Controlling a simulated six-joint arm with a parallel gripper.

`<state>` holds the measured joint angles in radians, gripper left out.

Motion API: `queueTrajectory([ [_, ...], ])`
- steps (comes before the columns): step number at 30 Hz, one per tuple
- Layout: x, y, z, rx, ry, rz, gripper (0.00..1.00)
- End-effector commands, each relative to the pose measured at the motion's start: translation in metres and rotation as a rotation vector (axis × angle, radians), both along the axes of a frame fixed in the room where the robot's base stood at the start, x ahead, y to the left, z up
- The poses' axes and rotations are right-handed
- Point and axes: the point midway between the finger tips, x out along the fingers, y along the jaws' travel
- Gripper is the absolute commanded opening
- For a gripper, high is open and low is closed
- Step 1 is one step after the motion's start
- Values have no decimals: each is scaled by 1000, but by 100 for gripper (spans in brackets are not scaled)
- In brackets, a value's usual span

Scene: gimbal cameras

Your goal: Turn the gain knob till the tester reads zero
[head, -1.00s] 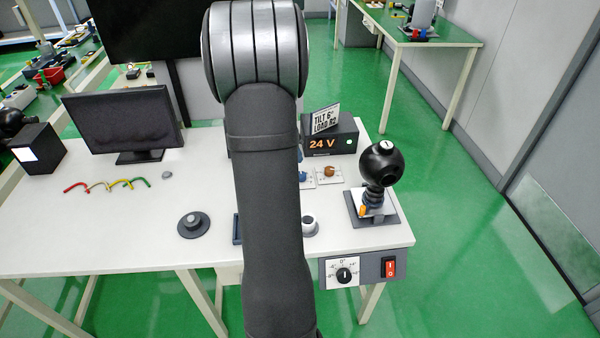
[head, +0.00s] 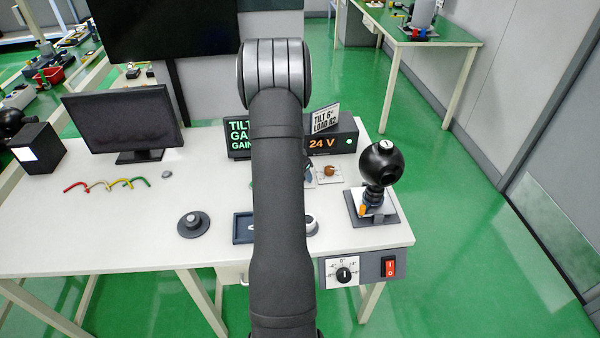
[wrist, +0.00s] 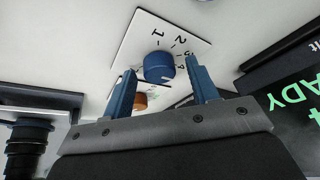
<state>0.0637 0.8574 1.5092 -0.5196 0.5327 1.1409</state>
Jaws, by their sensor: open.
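A blue knob (wrist: 159,67) stands on a white plate (wrist: 137,35) marked with numbers. My gripper (wrist: 161,72) is open and empty, its two blue fingers on either side of the knob in the wrist view; I cannot tell whether they touch it. In the head view my arm hides the gripper and most of this knob. An orange-brown knob (head: 329,169) is beside it, and also shows in the wrist view (wrist: 141,101). Neither is readably labelled as gain. The dark screen (head: 236,139) shows green text, "TIL", "GA", "GAIN"; its reading is hidden behind my arm.
A black ball-shaped camera (head: 381,163) stands on the right. A control box with a dial (head: 346,274) and red switch (head: 390,267) hangs at the front edge. A 24 V box (head: 345,138) is at the back. A round grey knob (head: 194,223) sits left of my arm.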

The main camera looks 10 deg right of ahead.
Motion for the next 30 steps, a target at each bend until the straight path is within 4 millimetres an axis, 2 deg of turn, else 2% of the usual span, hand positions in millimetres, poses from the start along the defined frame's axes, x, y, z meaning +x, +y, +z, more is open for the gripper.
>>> queueTrajectory([
  [5, 0, 0, 0, 0, 0, 0, 54],
  [12, 0, 0, 0, 0, 0, 0, 9],
  [22, -1, 0, 0, -1, 1, 39, 9],
  [30, -2, -1, 0, 0, 1, 185, 9],
])
